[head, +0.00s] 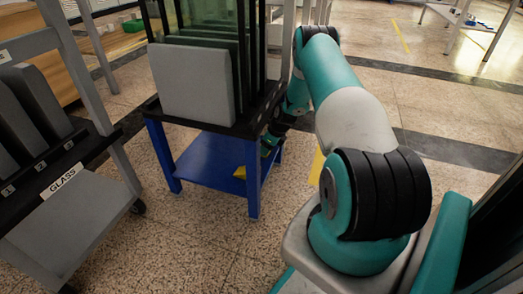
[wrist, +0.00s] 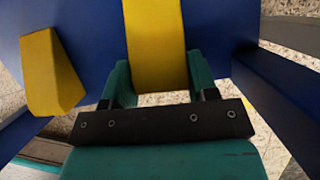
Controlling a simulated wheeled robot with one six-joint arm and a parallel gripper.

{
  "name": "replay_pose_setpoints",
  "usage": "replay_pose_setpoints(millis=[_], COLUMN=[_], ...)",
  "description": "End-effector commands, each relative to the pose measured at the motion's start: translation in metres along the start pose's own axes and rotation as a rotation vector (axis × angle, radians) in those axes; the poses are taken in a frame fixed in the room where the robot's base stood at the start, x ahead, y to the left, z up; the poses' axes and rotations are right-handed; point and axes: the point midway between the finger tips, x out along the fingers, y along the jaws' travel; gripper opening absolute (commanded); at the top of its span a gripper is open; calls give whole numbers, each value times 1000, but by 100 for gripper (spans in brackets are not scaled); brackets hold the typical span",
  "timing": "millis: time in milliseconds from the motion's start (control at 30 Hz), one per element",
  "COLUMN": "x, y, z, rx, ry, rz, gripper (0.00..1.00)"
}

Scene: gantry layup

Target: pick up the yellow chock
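A yellow chock (wrist: 155,45) lies between the two fingers of my gripper (wrist: 160,80) in the wrist view.
The blue stand carries a dark rack (head: 245,128) with a grey panel (head: 192,85) and glass sheets above the shelf. Its blue leg (head: 254,192) stands close to my gripper. A cart labelled GLASS (head: 75,205) is at left. Speckled floor is free in front.

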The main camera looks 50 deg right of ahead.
Motion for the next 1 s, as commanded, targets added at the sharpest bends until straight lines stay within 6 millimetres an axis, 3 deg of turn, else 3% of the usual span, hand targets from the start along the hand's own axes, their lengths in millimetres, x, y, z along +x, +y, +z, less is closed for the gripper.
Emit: replay_pose_setpoints(millis=[33, 100, 633, 1000], x=[0, 0, -10, -39], y=[0, 0, 0, 0], z=[0, 0, 4, -67], rx=[0, 0, 0, 7], ry=[0, 0, 0, 0], rz=[0, 1, 0, 1], gripper=[42, 26, 26, 26])
